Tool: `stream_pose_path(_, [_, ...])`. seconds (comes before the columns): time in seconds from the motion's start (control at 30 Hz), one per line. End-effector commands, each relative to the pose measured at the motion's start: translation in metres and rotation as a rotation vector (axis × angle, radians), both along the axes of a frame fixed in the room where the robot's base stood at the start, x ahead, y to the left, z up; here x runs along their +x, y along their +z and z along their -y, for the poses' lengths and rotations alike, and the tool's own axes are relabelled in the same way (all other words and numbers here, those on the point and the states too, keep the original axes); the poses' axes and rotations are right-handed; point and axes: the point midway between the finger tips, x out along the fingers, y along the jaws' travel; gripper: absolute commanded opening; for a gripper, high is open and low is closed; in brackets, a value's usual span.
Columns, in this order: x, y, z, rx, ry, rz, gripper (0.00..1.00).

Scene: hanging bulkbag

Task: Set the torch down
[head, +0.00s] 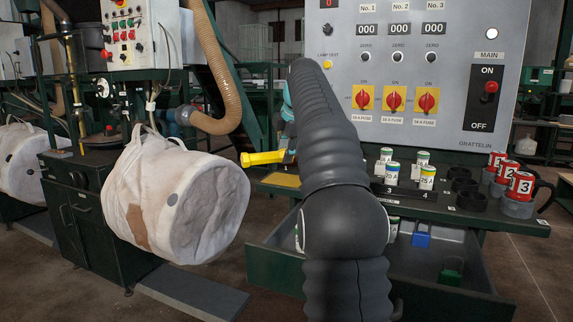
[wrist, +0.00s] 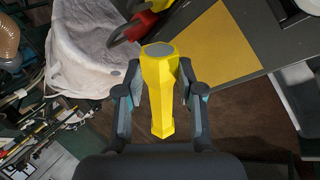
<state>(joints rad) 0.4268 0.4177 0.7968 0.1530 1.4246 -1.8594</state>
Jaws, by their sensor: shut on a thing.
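The yellow torch (wrist: 160,95) is held between the two fingers of my gripper (wrist: 157,80) in the wrist view, its grey round end toward the top of the picture. In the head view the torch (head: 263,157) sticks out to the left from behind my arm, roughly level. It is in the air to the left of the bench, above and left of a yellow pad (head: 281,180) on the bench's left end. The pad also shows in the wrist view (wrist: 217,45), up and right of the torch. My arm hides most of my gripper in the head view.
A white bulk bag (head: 150,195) hangs close on the left. Right of my arm, the bench carries fuses (head: 427,177), black sockets and red numbered mugs (head: 520,186). An open drawer (head: 440,262) juts out below. A red and black object (wrist: 138,25) is near the torch's end.

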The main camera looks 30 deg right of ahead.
Motion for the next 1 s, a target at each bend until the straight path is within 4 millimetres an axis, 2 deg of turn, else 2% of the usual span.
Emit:
stream_pose_path(0.13, [-0.001, -0.008, 0.001, 0.0, -0.002, -0.001, 0.0])
stream_pose_path(0.4, [-0.002, -0.037, 0.001, 0.0, -0.002, -0.001, 0.0])
stream_pose_path(0.8, [-0.002, -0.041, 0.002, 0.0, -0.002, 0.0, 0.0])
stream_pose_path(0.83, [-0.002, -0.04, 0.002, 0.0, -0.002, 0.0, 0.45])
stream_pose_path(0.9, [-0.002, -0.04, 0.002, 0.0, -0.002, 0.0, 0.62])
stream_pose_path(1.0, [-0.002, -0.04, 0.002, 0.0, -0.002, 0.0, 0.62])
